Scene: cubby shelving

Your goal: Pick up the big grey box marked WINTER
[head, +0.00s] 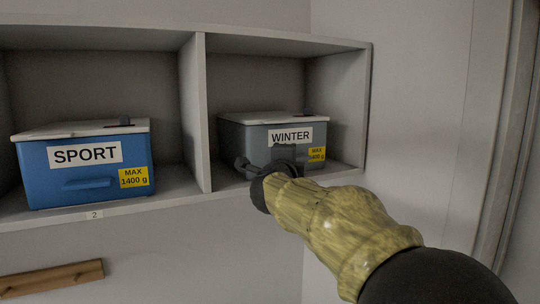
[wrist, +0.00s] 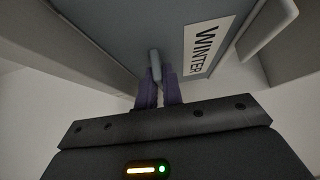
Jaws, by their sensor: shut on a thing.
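The big grey box marked WINTER (head: 235,133) sits in the right cubby in the head view, with a pale lid, a white label and a yellow MAX 1400 g sticker. Its grey front also fills the upper part of the wrist view (wrist: 120,45). My gripper (head: 264,163) is at the lower front of the box and covers part of it. In the wrist view my gripper's two fingers (wrist: 160,90) are shut on the small grey handle (wrist: 155,65) on the box's front. In the head view the fingertips are partly hidden.
A blue box marked SPORT (head: 60,180) stands in the cubby to the left, behind a divider (head: 197,120). The right cubby wall (head: 355,110) is close to the grey box. A wooden rail (head: 50,279) is on the wall below left. A door frame (head: 495,150) stands at right.

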